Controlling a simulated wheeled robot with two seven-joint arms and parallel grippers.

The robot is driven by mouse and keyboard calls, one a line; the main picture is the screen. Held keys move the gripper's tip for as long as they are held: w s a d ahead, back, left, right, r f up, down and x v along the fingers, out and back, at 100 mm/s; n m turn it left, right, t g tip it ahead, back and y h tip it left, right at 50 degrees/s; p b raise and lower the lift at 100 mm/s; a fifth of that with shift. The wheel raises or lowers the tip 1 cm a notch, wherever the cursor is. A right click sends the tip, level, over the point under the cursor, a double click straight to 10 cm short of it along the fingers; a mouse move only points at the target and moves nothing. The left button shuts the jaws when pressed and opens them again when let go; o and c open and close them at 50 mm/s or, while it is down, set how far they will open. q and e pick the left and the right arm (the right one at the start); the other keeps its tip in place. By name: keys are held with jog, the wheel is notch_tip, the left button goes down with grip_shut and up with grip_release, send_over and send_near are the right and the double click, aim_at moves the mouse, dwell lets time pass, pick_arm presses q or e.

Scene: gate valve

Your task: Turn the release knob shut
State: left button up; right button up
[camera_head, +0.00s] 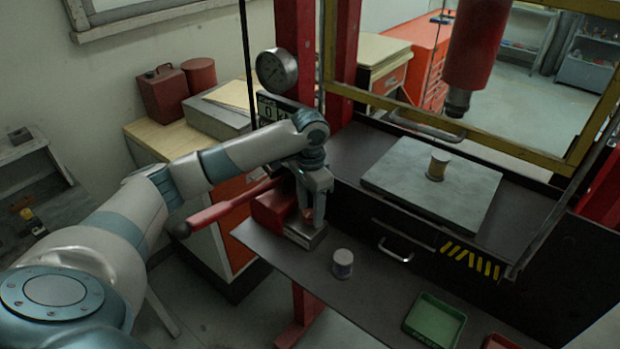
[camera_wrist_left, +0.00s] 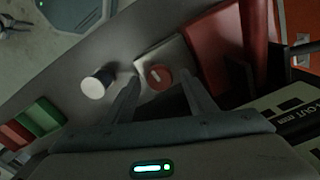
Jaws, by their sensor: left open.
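The release knob (camera_wrist_left: 159,77) is a round red knob with a pale line across its face, on a grey metal block beside the red pump body (camera_wrist_left: 212,52). In the head view the knob (camera_head: 307,213) is a small reddish spot, partly hidden by my gripper. My left gripper (camera_head: 313,207) points down over the block. In the wrist view its two fingers (camera_wrist_left: 160,94) are apart, one on each side of the knob; I cannot tell if they touch it. The right gripper is not in view.
The red pump lever (camera_head: 225,206) sticks out left beneath my forearm. A small cylinder (camera_head: 343,263) stands on the bench near the pump, with a green tray (camera_head: 434,321) further right. A gauge (camera_head: 276,70) and red press post (camera_head: 345,60) stand behind my wrist.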

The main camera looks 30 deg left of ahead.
pick_arm(q)
notch_tip(320, 180, up, 8)
jog(key=b, duration=0.3)
notch_tip(320, 180, up, 7)
send_over(310, 212)
jog(key=shift+s+r+b, duration=0.1)
jog(key=shift+r+b, duration=0.25)
jog(key=shift+r, duration=0.6)
jog(key=shift+d+f, duration=0.1)
